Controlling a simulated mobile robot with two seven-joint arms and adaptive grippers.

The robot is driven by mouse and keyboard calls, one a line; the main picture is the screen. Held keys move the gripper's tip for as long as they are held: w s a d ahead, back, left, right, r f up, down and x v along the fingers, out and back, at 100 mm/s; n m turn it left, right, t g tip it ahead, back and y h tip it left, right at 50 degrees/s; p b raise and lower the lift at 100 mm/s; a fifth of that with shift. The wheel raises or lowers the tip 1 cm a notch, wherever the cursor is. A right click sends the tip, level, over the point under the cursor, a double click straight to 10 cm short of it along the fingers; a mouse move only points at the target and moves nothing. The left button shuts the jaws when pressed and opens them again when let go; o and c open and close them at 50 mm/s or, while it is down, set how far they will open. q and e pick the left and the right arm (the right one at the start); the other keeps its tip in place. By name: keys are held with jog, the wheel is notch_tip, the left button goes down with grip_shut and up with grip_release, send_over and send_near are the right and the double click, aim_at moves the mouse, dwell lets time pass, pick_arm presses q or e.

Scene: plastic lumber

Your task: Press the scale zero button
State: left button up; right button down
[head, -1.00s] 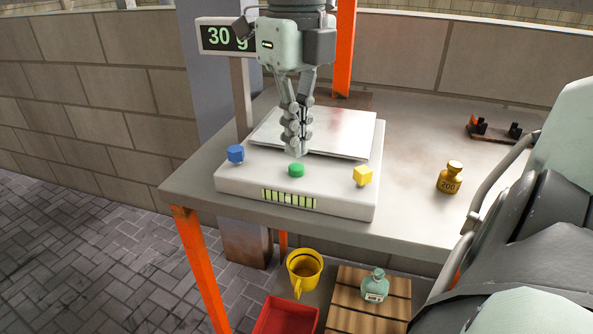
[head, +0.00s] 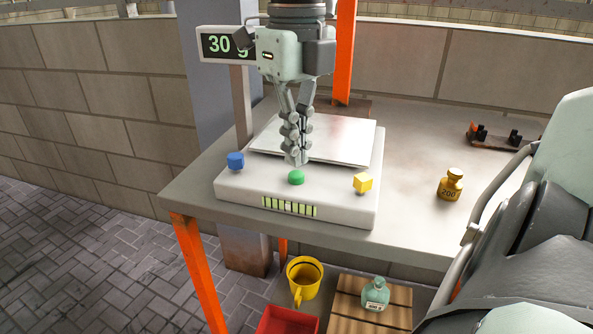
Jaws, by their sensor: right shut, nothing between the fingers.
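The scale (head: 243,189) stands on the table with a bare metal plate (head: 342,138) on top. Its front edge carries a blue button (head: 235,161) at left, a round green button (head: 296,177) in the middle and a yellow button (head: 362,183) at right. No label tells which one is zero. The display (head: 226,44) on a post reads 30 with a partly covered unit. My right gripper (head: 297,160) points down, shut and empty, its tips just above and behind the green button; I cannot tell whether they touch. My left gripper is not in view.
A brass 200 weight (head: 449,185) stands on the table (head: 420,217) right of the scale. A small dark rack (head: 497,138) lies farther back. Below are a yellow mug (head: 304,277), a red bin (head: 288,321) and a green bottle (head: 376,294) on a wooden crate (head: 345,322).

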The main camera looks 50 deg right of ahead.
jog(key=shift+f, duration=0.2)
dwell(0.5)
jog(key=shift+f+b, duration=1.05)
jog(key=shift+b, duration=0.15)
jog(key=shift+r+p, duration=1.45)
jog(key=shift+r, duration=0.75)
